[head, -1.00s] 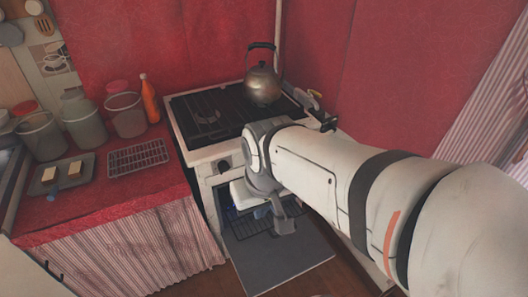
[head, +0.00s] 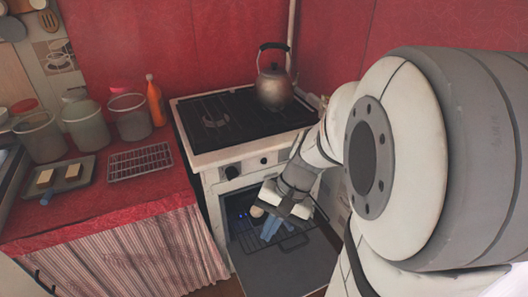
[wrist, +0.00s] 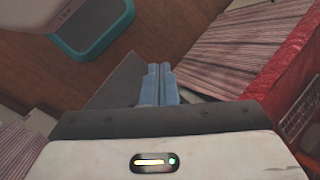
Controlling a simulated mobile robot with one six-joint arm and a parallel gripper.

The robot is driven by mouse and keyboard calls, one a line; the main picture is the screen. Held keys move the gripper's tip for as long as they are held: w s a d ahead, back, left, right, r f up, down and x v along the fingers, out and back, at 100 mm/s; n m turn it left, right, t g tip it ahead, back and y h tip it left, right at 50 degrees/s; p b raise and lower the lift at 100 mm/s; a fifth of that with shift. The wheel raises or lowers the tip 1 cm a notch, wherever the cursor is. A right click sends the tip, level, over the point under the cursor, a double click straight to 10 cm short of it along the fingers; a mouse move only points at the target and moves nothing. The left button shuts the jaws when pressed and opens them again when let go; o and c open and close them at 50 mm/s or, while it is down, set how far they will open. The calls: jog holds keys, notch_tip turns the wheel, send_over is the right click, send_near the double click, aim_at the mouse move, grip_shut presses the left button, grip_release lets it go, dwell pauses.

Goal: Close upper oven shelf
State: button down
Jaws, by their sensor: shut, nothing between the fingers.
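The white oven (head: 206,180) stands under a black stovetop, with its dark grey door (head: 283,273) folded down open. A dark wire shelf (head: 292,244) shows at the oven opening, partly over the lowered door. My gripper (head: 268,233) is in front of the opening, over the shelf, with its blue fingers pointing down and together. I cannot tell whether the fingers touch the shelf. My gripper hides part of the oven's inside. In the wrist view, the shut blue fingers (wrist: 158,80) are beside the grey door (wrist: 112,84); no shelf is clear there.
A kettle (head: 274,86) stands on the stovetop (head: 225,118). The red counter (head: 120,205) to the left holds jars, an orange bottle (head: 155,100), a wire rack (head: 140,161) and a tray (head: 78,172). A striped curtain (head: 140,255) hangs below it. Wooden floor (wrist: 165,35) is open beyond the door.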

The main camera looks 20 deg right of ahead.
jog(key=w+d+f+m+t+y+b, duration=0.3)
jog(key=w+d+f+m+t+b, duration=0.25)
jog(key=f, duration=0.55)
jog(key=w+d+f+m+t+y+b, duration=0.35)
jog(key=d+f+m+b, duration=0.25)
jog(key=d+f+m, duration=0.35)
jog(key=s+d+f+m+t+h+b, duration=0.3)
jog(key=d+f+m+t+h, duration=0.2)
jog(key=d+f+m, duration=0.3)
jog(key=s+d+f+m+t+h+b, duration=0.3)
jog(key=d+f+m+t+h+b, duration=0.15)
jog(key=d+f, duration=0.55)
jog(key=w+b, duration=0.2)
jog(key=w, duration=1.2)
jog(key=shift+a+m+h, duration=0.3)
jog(key=shift+m+h, duration=0.1)
jog(key=shift+m, duration=0.05)
jog(key=shift+f, duration=0.15)
